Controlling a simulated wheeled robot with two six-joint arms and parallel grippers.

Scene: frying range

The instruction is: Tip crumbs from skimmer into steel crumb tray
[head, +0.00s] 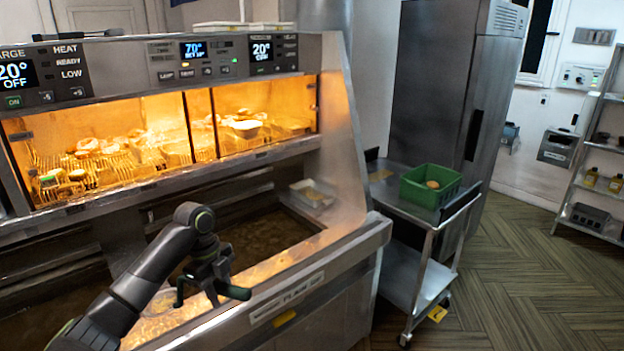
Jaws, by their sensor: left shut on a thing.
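My left gripper (210,293) comes in from the left over the front of the fryer and is shut on the skimmer. The skimmer's pale round head (163,302) shows partly beside the gripper, low over the fryer's front edge. Its handle is mostly hidden by the fingers, and I cannot make out crumbs on it. A small shallow pale tray (312,193), which looks like the steel crumb tray, sits at the fryer's back right corner with something brownish in it. It is well apart from the gripper, up and to the right. My right gripper is out of view.
The fryer well (262,238) holds dark oil. A lit glass-fronted warming cabinet (160,140) stands above and behind it. To the right, a steel cart (400,203) carries a green crate (431,190) with an orange-brown item inside. The floor at right is clear.

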